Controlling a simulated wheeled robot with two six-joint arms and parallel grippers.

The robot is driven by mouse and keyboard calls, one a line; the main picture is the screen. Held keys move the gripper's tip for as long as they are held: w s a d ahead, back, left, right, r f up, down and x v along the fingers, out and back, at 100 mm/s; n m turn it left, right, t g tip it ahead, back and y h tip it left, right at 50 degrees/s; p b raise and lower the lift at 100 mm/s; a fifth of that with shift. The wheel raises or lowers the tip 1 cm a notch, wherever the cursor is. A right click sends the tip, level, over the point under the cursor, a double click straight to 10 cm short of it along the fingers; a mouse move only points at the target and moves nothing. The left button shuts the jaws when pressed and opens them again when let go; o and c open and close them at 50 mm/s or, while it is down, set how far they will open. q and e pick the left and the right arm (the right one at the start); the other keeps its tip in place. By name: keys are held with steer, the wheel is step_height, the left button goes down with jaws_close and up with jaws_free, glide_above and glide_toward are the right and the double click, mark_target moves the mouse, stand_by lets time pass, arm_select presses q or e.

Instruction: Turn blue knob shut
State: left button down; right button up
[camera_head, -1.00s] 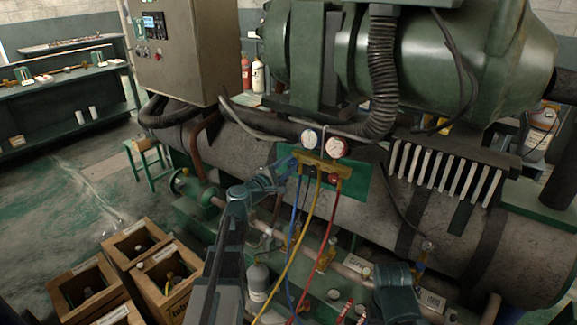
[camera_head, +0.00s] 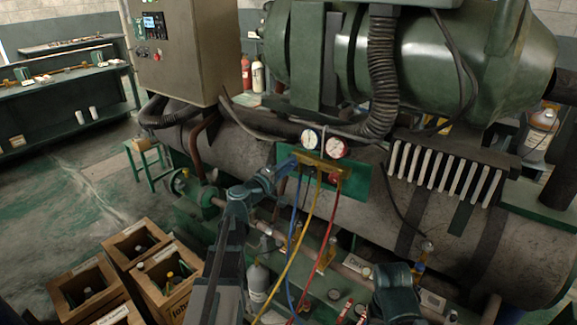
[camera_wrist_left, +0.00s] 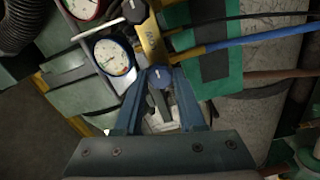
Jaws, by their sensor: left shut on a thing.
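The blue knob (camera_wrist_left: 159,77) is on the left end of the brass gauge manifold (camera_head: 322,166). In the left wrist view it sits between the fingertips of my left gripper (camera_wrist_left: 158,82), which is shut on it. In the head view the left gripper (camera_head: 289,163) reaches the manifold from the left and its fingers hide the knob. A blue-rimmed gauge (camera_head: 312,138) and a red-rimmed gauge (camera_head: 336,147) stand above the manifold. A red knob (camera_head: 335,178) is on its right side. My right gripper's fingers do not show.
Blue (camera_head: 293,225), yellow (camera_head: 313,220) and red (camera_head: 329,226) hoses hang from the manifold. A green plate (camera_head: 357,180) is behind it, in front of a large grey tank (camera_head: 463,228). Wooden crates with bottles (camera_head: 168,293) stand on the floor at lower left.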

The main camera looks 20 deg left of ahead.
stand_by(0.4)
arm_select(q)
steer(key=c, duration=0.5)
jaws_free()
steer(key=v, duration=1.4)
steer(key=s+d+f+m+g+h+p, duration=0.1)
steer(key=s+d+f+m+g, duration=0.2)
steer(key=d, duration=0.5)
steer(key=d+f+m+g+h+p, duration=0.1)
steer(key=d+f+m+g, duration=0.3)
steer(key=d, duration=0.4)
steer(key=s+d+f+m+g+h+p, duration=0.1)
steer(key=s+d+f+m+g+h, duration=0.2)
steer(key=d, duration=0.5)
steer(key=s+d+f+m+g+y+p, duration=0.1)
steer(key=s+d+f+m+g+y, duration=0.1)
steer(key=s+f+m+g+y, duration=0.1)
steer(key=s+d+f+m+g+y+p, duration=0.2)
steer(key=s+m+g+y, duration=0.1)
steer(key=s+y, duration=0.5)
steer(key=shift+s+d+f+g, duration=0.2)
steer(key=shift+s+f+g, duration=0.15)
steer(key=shift+s+g, duration=0.65)
